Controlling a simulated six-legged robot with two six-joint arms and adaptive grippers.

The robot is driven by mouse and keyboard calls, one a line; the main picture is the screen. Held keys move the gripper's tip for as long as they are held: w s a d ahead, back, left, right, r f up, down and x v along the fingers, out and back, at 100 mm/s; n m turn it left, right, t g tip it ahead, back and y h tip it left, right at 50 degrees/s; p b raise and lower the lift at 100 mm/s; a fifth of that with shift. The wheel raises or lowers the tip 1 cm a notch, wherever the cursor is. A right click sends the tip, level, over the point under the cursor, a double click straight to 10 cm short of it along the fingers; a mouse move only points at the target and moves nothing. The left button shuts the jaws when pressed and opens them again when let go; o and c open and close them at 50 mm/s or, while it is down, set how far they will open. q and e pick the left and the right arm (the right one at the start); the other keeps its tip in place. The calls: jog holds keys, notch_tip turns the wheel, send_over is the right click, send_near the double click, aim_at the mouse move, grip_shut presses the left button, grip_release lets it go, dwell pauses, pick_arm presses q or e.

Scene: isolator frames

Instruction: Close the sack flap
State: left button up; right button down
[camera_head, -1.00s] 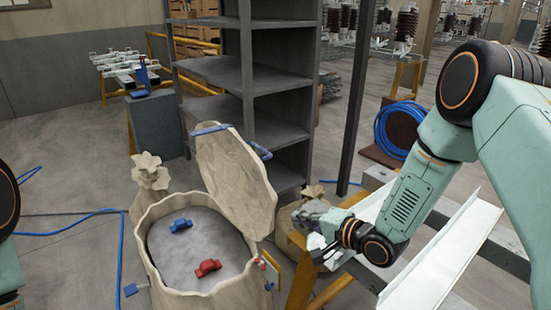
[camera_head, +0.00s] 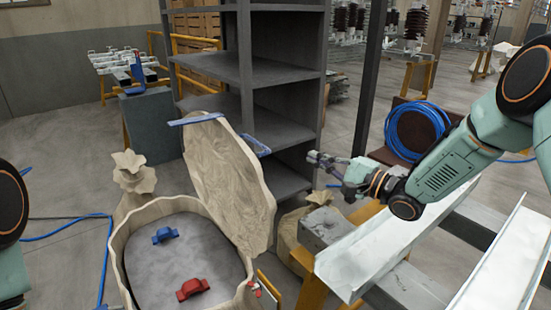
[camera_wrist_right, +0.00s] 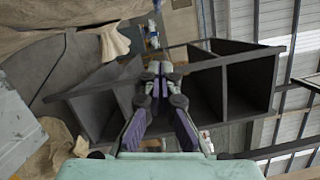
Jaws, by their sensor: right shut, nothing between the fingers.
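The sack (camera_head: 120,265) stands at the lower left in the head view, its mouth open. Its tan flap (camera_head: 232,180) stands raised and tilted at the back right of the mouth, with a blue strap (camera_head: 198,118) along its top and a blue loop (camera_head: 256,146) at its right edge. A blue clip (camera_head: 165,235) and a red clip (camera_head: 192,288) lie on the grey surface inside the mouth. My right gripper (camera_head: 318,160) is shut and empty, right of the flap and apart from it. It also shows in the right wrist view (camera_wrist_right: 158,68). My left gripper is out of view.
A dark grey shelf (camera_head: 282,90) stands behind the flap. White metal channels (camera_head: 385,240) on a yellow frame lie below my right arm, with a grey block (camera_head: 325,228) at their left end. A blue cable coil (camera_head: 415,130) stands behind that arm.

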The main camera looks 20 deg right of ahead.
jog(key=w+a+r+b, duration=0.1)
jog(key=w+a+b, duration=0.4)
jog(key=a, duration=0.4)
jog(key=shift+w+a, duration=0.15)
jog(key=shift+w, duration=0.65)
jog(key=shift+a, duration=0.1)
